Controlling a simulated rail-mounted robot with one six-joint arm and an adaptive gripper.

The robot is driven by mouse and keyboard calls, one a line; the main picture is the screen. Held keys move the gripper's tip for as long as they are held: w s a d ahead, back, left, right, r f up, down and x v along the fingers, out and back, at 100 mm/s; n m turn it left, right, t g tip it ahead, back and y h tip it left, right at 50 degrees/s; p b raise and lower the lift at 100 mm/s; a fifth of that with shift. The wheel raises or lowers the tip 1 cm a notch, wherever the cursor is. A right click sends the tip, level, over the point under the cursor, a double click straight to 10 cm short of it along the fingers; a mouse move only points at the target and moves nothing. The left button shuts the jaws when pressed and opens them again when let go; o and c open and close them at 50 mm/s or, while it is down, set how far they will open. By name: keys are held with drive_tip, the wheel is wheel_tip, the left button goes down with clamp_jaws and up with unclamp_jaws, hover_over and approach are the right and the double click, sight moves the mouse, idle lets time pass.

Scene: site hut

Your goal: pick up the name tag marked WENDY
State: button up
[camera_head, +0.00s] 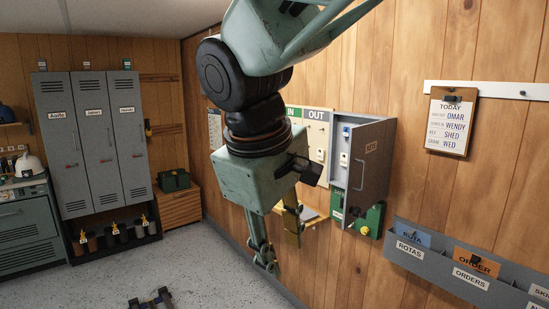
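I cannot make out a name tag marked WENDY in the camera_head view. The IN/OUT board (316,130) hangs on the wood wall behind my gripper, with small pale tags that are too small to read. My arm and gripper hide part of its IN side. My gripper (279,252) hangs down in front of the wall, left of and below the board. Its two fingers are apart, with nothing visible between them. A clipboard (451,124) headed TODAY at the right carries the printed word WENDY.
An open grey KEYS cabinet (369,154) juts out right of the board, with a green box (371,220) below. Grey wall pockets (419,261) are at lower right. Grey lockers (73,145) stand at left. Something dark (151,301) lies on the otherwise fairly clear floor.

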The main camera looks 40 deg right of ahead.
drive_tip(key=w+d+r+n+g+h+p, duration=0.1)
drive_tip(key=w+d+r+n+h+p, duration=0.15)
drive_tip(key=w+d, duration=0.75)
drive_tip(key=w+d+r+n+g+h+p, duration=0.1)
drive_tip(key=w+d+n+g+h+p, duration=0.15)
drive_tip(key=w+d, duration=0.75)
drive_tip(key=w+d+r+n+g+h+p, duration=0.1)
drive_tip(key=w+d+r+n+h, duration=0.2)
drive_tip(key=d, duration=1.3)
drive_tip(key=w+d+f+n+h+p, duration=0.1)
drive_tip(key=w+d+f+n+h, duration=0.1)
drive_tip(key=w+d, duration=0.4)
drive_tip(key=w+d+f+n+t+h+p, duration=0.1)
drive_tip(key=w+d+f, duration=0.4)
drive_tip(key=d, duration=0.5)
drive_tip(key=w+d+f+n+t+h+p, duration=0.1)
drive_tip(key=w+d+f+n+h+p, duration=0.1)
drive_tip(key=w+d, duration=0.5)
drive_tip(key=shift+d+f+n+h+p, duration=0.45)
drive_tip(key=shift+f+n+h, duration=0.25)
drive_tip(key=shift+f+n, duration=0.5)
drive_tip(key=p, duration=0.1)
approach(345, 160)
drive_tip(key=shift+w+d+r, duration=0.25)
drive_tip(key=shift+d+r, duration=0.1)
drive_tip(key=shift+d, duration=0.35)
drive_tip(key=shift+w+d+r, duration=0.2)
drive_tip(key=shift+d+r, duration=0.1)
drive_tip(key=shift+d, duration=0.45)
